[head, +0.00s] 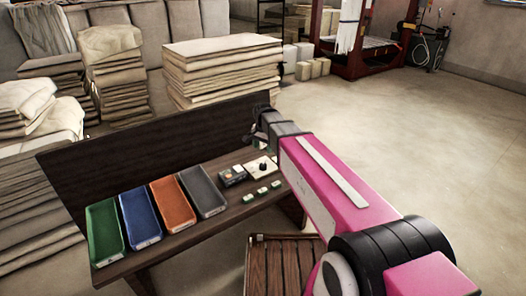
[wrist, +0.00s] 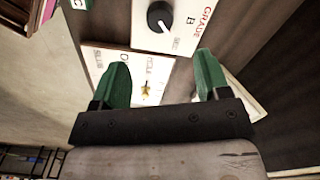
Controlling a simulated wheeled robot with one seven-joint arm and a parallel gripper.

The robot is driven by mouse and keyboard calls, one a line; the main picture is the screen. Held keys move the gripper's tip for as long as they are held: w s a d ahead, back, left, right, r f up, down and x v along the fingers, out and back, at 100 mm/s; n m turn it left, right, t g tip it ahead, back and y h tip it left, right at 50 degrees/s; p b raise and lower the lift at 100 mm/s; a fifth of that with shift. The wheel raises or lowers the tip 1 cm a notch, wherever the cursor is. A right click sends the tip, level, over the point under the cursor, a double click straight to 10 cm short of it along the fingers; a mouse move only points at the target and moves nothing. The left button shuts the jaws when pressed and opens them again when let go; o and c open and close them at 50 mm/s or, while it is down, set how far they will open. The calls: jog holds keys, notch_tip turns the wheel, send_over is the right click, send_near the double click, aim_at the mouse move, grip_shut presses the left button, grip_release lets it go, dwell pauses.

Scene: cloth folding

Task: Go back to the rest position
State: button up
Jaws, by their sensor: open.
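My gripper (wrist: 162,72) shows in the wrist view with its two green fingers spread apart and nothing between them. A white panel (wrist: 108,58) with a small brass-coloured switch lies beyond the fingers. A second white panel (wrist: 187,22) with a black knob and the word GRADE is beside it. In the head view my gripper (head: 262,122) is at the far end of my pink arm, by the right end of the dark bench (head: 190,238). The knob panel (head: 262,167) lies on the bench just below it. The fingertips are hard to make out there.
Green (head: 104,232), blue (head: 140,217), orange (head: 172,203) and grey (head: 202,191) trays line the bench. A dark backboard (head: 150,150) stands behind them. A slatted wooden stool (head: 280,265) is in front. Stacks of folded cloth (head: 222,75) stand behind. The floor at right is clear.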

jog(key=s+d+f+n, duration=0.3)
jog(key=s+d, duration=0.6)
jog(key=s+d+f+n, duration=0.3)
jog(key=s+d, duration=0.6)
jog(key=d, duration=0.1)
jog(key=shift+s+n, duration=0.3)
jog(key=shift+n, duration=0.1)
